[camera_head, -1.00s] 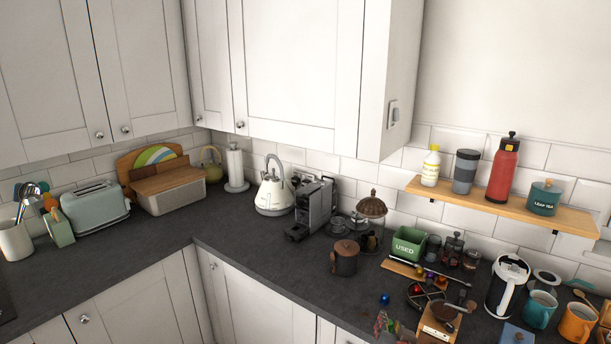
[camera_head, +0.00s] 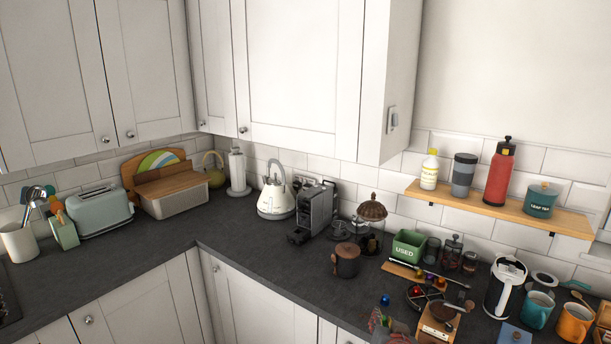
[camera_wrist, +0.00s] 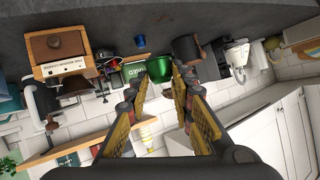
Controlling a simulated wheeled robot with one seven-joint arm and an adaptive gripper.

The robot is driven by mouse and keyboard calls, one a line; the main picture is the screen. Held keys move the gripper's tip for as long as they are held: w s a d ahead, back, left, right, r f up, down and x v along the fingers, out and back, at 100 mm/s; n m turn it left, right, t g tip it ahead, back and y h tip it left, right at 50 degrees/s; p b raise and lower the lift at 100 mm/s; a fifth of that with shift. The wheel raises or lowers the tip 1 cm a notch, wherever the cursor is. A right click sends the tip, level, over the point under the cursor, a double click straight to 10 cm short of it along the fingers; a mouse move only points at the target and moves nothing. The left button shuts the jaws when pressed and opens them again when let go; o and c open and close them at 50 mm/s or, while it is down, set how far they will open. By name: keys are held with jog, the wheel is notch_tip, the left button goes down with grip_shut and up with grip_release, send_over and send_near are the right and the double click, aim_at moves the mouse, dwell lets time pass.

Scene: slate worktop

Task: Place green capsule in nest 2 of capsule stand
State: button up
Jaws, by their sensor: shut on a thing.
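In the wrist view my gripper (camera_wrist: 160,82) is shut on a bright green rounded thing, the green capsule (camera_wrist: 160,68), held between the fingertips. In the head view my gripper (camera_head: 380,320) is small at the bottom edge, and the capsule is hard to make out there. A blue capsule (camera_head: 384,299) is on the worktop just beyond it; it also shows in the wrist view (camera_wrist: 140,41). To the right, a dark round holder (camera_head: 411,296) carries several coloured capsules. Behind it lies a wooden strip (camera_head: 396,267) with small coloured pieces. I cannot tell which is the capsule stand, and nest numbers are unreadable.
A wooden box (camera_head: 436,328) stands right of my gripper. Mugs (camera_head: 537,309) crowd the right.

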jog(key=s+f, duration=0.3)
jog(key=f, duration=0.8)
jog(key=s+a+f+n+y, duration=0.1)
jog(key=s+f, duration=0.2)
jog(key=f, duration=0.9)
